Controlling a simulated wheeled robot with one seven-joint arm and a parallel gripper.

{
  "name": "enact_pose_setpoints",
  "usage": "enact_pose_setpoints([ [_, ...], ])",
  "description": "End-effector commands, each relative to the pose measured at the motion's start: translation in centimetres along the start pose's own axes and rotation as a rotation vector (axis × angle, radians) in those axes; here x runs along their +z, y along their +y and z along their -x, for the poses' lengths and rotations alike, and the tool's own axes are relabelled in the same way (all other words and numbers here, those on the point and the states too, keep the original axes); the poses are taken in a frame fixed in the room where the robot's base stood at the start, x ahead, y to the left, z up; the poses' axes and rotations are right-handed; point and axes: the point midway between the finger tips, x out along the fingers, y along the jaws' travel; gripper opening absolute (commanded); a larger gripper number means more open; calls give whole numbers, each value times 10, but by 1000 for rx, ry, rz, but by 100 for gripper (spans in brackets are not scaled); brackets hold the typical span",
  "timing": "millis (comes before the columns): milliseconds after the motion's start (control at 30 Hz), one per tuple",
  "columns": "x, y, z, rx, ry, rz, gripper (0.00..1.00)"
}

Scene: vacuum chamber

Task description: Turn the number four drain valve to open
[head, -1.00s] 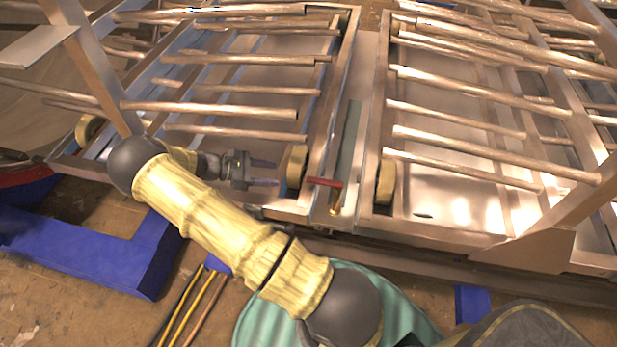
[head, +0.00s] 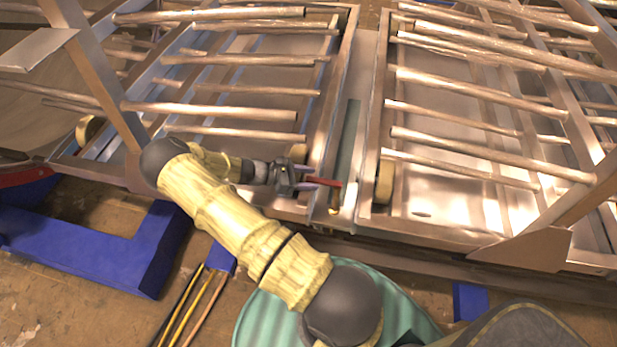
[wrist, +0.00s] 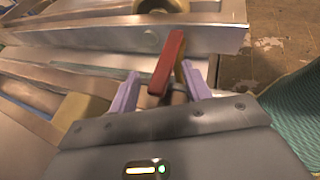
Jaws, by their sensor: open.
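The drain valve has a red bar handle (head: 329,182) on the metal frame between the two racks of bars. No number is readable on it. The handle lies roughly crosswise in the head view, and the valve body below it is small and partly hidden. My gripper (head: 312,178) is at the handle's left end, reaching in from the left. In the wrist view the red handle (wrist: 168,62) runs between the two pale purple fingers of my gripper (wrist: 160,88). The fingers are apart on either side of it, with a visible gap, so the gripper is open.
Metal racks with copper-coloured bars (head: 470,150) fill the back. A cream wheel (head: 384,182) sits just right of the valve. A teal ribbed drum (head: 265,320) stands in front, below my arm. Blue floor beams (head: 120,262) and thin rods (head: 195,305) lie at left.

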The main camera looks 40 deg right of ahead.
Motion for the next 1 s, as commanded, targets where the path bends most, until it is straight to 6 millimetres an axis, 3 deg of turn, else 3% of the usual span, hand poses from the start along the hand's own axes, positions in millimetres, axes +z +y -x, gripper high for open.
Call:
enact_pose_setpoints([
  [100,1,0,-1,-3,0,-1,48],
  [367,1,0,-2,-5,-1,-1,0],
  [1000,3,5,-5,33,0,16,0],
])
